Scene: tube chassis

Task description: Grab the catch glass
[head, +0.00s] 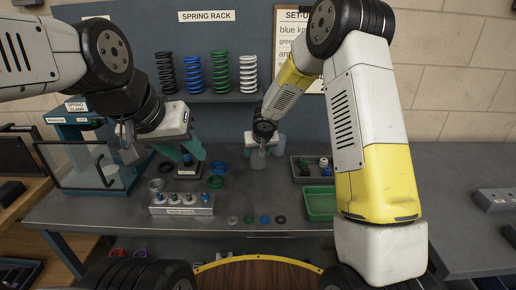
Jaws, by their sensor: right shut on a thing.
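The catch glass (258,161) is a clear, pale cup near the middle of the grey bench in the head view. My right gripper (264,148) is shut on the glass from above; its fingers cover the upper part. Whether the glass touches the bench is hard to tell.
A labelled block with several small knobs (182,205) stands front left. Rings and discs lie near it. A green tray (319,204) and a grey parts tray (302,170) are right of the glass. A glass-fronted spring clamp (85,165) stands left. A spring rack (210,97) is behind.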

